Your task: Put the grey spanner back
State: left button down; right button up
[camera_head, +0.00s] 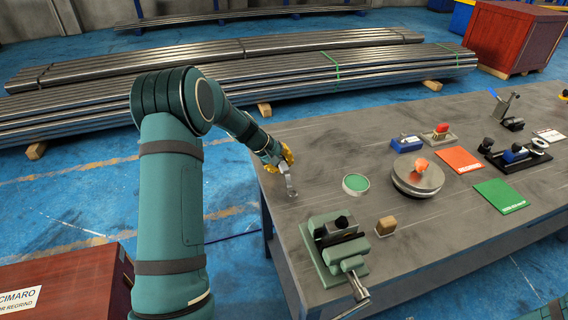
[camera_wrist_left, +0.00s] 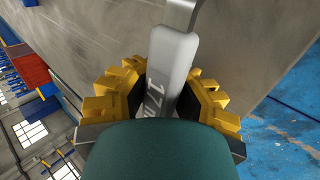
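The grey spanner (camera_head: 290,183) is at the left end of the workbench in the head view. My left gripper (camera_head: 284,160) is shut on it, with the yellow fingers on either side. In the left wrist view the spanner (camera_wrist_left: 172,68) lies between the dark finger pads of my left gripper (camera_wrist_left: 163,95), and part of a "17" marking shows on its handle. It points away from the gripper, and its far end runs out of the wrist view. I cannot tell whether its far end touches the bench. My right gripper is not in view.
The workbench (camera_head: 440,225) carries a green vise (camera_head: 335,245), a wooden block (camera_head: 386,226), a round green-topped disc (camera_head: 356,183), a round metal turntable (camera_head: 418,178), and red (camera_head: 458,160) and green (camera_head: 499,196) mats. Steel tubes (camera_head: 240,70) lie behind. The bench is bare around the spanner.

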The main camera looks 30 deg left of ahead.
pick_arm(q)
jog(key=shift+f+b, duration=0.55)
jog(key=shift+f, duration=0.2)
